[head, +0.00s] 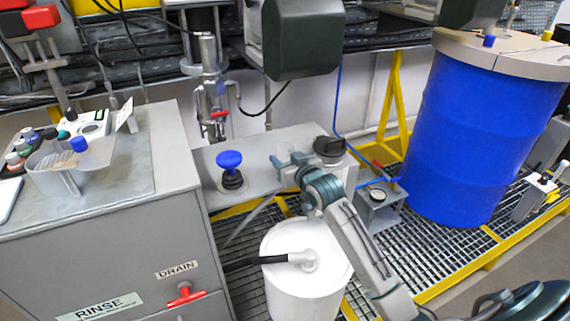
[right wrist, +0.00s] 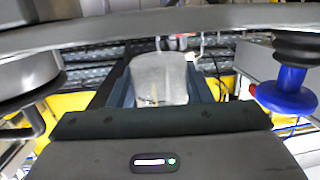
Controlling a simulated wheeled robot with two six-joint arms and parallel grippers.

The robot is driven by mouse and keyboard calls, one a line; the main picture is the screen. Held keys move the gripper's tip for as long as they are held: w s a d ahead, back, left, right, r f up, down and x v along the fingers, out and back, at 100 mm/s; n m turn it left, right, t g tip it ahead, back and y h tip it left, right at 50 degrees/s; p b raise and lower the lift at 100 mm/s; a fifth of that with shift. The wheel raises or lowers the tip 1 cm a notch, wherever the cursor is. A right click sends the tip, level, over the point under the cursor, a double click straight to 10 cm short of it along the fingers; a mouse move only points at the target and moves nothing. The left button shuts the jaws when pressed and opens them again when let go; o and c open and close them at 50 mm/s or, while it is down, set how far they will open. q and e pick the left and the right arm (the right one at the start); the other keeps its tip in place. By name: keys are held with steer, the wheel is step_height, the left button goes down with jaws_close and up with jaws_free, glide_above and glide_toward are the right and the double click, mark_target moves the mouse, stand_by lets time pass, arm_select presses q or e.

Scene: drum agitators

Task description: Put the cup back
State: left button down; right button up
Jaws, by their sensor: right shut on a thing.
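My right gripper (head: 289,165) reaches over the grey bench between the blue knob and the black-capped fitting. In the right wrist view it is shut on a pale grey, cloudy cup (right wrist: 158,78), which sits between the two dark fingers (right wrist: 157,92). In the head view the cup is hard to make out at the fingers, and I cannot tell whether it touches the bench. My left gripper is not in view.
A blue knob (head: 230,162) on a black base stands left of the gripper; a black-capped fitting (head: 330,148) stands close on its right. A white drum (head: 290,270) with a black hose is below. A blue drum (head: 480,130) stands right, a grey cabinet (head: 110,250) left.

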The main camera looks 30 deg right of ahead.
step_height(320, 180, down, 2)
steer(key=shift+f, duration=0.1)
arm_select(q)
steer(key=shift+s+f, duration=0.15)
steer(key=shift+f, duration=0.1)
arm_select(e)
steer(key=shift+f, duration=0.1)
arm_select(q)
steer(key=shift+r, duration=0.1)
arm_select(e)
steer(key=o, duration=1)
steer(key=shift+s, duration=0.4)
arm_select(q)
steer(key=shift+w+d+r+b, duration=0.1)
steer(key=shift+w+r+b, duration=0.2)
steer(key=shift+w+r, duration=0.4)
arm_select(e)
steer(key=s, duration=0.3)
steer(key=s+r, duration=0.1)
steer(key=s, duration=0.3)
steer(key=s+r, duration=0.1)
steer(key=s, duration=0.3)
steer(key=shift+s+d, duration=0.1)
steer(key=shift+d, duration=0.05)
